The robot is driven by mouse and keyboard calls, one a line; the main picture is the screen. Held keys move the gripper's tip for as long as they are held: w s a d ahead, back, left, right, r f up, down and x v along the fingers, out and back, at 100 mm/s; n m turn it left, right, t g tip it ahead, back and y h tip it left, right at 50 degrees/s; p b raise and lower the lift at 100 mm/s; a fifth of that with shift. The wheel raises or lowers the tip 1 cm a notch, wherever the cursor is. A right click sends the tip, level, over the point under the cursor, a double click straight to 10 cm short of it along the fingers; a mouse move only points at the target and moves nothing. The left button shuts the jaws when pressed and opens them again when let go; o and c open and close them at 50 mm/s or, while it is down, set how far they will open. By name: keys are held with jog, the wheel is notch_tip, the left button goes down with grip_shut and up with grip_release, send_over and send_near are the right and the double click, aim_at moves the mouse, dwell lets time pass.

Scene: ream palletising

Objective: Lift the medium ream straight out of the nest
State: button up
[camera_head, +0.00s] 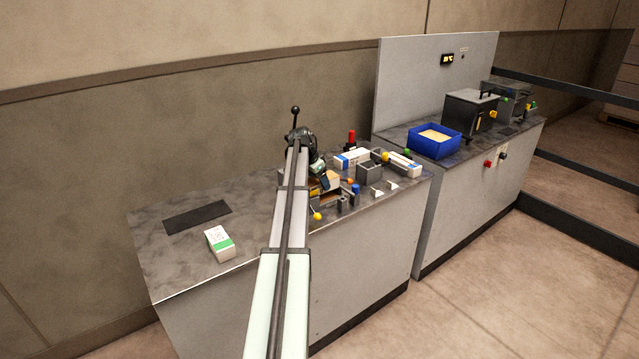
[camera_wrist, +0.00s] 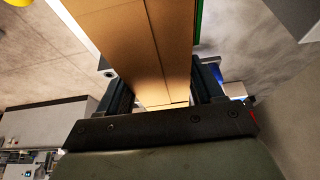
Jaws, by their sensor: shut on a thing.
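My gripper (camera_wrist: 163,92) is shut on a brown pack, which I take for the medium ream (camera_wrist: 150,40). In the wrist view its brown face with a lengthwise seam runs between the two dark fingers. In the head view the brown ream (camera_head: 331,180) shows just right of my wrist, at the fixture of grey posts and blocks that looks like the nest (camera_head: 342,201). My arm hides part of both. I cannot tell whether the ream's underside is clear of the nest.
A white box with a green band (camera_head: 219,244) lies on the left of the bench, near a dark flat plate (camera_head: 197,217). White boxes with blue bands (camera_head: 352,158) stand behind the fixture and at right (camera_head: 404,164). A blue bin (camera_head: 435,141) stands on the right-hand bench.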

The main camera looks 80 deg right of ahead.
jog(key=shift+r, duration=0.7)
jog(key=shift+r, duration=0.15)
jog(key=shift+r, duration=2.35)
